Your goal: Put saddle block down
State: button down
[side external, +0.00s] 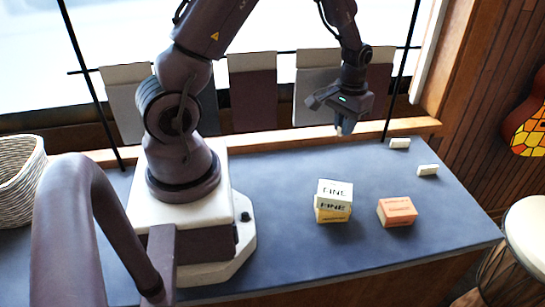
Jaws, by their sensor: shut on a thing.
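My gripper (345,125) is above the back part of the blue-grey bench top, pointing down. Its jaws are shut on a small pale thing, probably the saddle block; little of it shows between the fingers and its shape is hard to tell. It appears held clear of the bench. Two small cream blocks lie on the bench to the right of my gripper, one near the back edge (399,143) and one nearer the right edge (428,170). They stand apart from each other.
A white box marked FINE (334,193) sits on a yellow box (333,216), with an orange box (397,212) to its right. Hanging cards (252,92) line the back. A wicker basket (20,180) is at left. The bench between my gripper and the boxes is clear.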

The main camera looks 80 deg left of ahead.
jog(key=s+a+f+n, duration=0.1)
jog(key=s+a+n, duration=0.3)
jog(key=s+a, duration=0.3)
jog(key=n, duration=0.4)
send_over(270, 159)
notch_tip(270, 159, down, 6)
jog(key=shift+f, duration=2.35)
jog(key=shift+f, duration=0.15)
jog(key=c, duration=1.2)
grip_release()
